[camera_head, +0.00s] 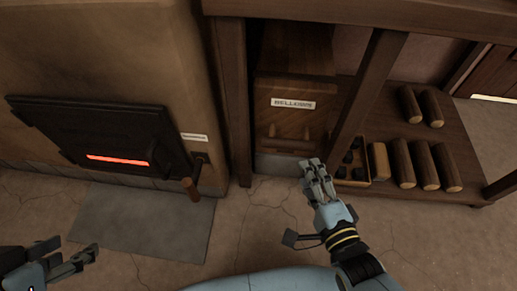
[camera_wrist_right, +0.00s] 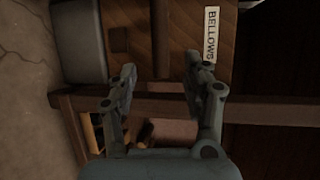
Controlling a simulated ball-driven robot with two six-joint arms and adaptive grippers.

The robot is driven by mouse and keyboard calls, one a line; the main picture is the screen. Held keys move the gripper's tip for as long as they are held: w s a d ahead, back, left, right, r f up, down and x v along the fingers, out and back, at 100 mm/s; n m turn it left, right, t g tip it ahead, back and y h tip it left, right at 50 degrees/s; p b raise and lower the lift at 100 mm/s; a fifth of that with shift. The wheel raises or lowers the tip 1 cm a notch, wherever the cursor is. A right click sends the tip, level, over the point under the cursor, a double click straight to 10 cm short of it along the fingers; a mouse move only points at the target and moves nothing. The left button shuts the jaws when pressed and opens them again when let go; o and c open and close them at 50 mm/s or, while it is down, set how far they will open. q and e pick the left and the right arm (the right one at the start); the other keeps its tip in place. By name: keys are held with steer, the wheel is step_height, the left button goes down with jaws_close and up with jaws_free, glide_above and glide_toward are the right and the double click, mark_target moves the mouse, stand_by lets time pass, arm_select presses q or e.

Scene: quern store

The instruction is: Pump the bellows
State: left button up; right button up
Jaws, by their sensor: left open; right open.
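The bellows (camera_head: 290,92) is a wooden box with a white label reading BELLOWS, set under a wooden frame right of the stove. Peg-like wooden parts (camera_head: 289,135) show on its lower front. My right gripper (camera_head: 312,163) is open just in front of the bellows' lower right, by the slanted post. In the right wrist view the bellows (camera_wrist_right: 170,28) lies beyond the open fingers, its label near the right finger; whether they touch it cannot be told. My left gripper (camera_head: 82,255) is open and empty over the floor at the lower left, far from the bellows.
A stove with a dark door (camera_head: 95,135) and glowing slot stands left, with a wooden-handled lever (camera_head: 193,185) beside it. A slanted wooden post (camera_head: 362,95) stands right of the bellows. A low shelf holds several logs (camera_head: 423,165) and a small crate (camera_head: 349,183) of dark lumps.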

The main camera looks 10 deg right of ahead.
mark_target(294, 149)
arm_select(q)
steer(key=shift+s+d+f+t+b, duration=0.15)
steer(key=shift+f+t+b, duration=0.35)
steer(key=shift+t+b, duration=0.35)
steer(key=shift+s+d+f+t+b, duration=0.1)
steer(key=shift+f+t+b, duration=0.45)
steer(key=shift+t, duration=0.55)
steer(key=shift+s+d+f+t+b, duration=0.15)
steer(key=shift+f+t+b, duration=0.3)
steer(key=shift+t+b, duration=0.4)
arm_select(e)
steer(key=shift+x, duration=5.5)
steer(key=shift+d, duration=0.1)
jaws_close()
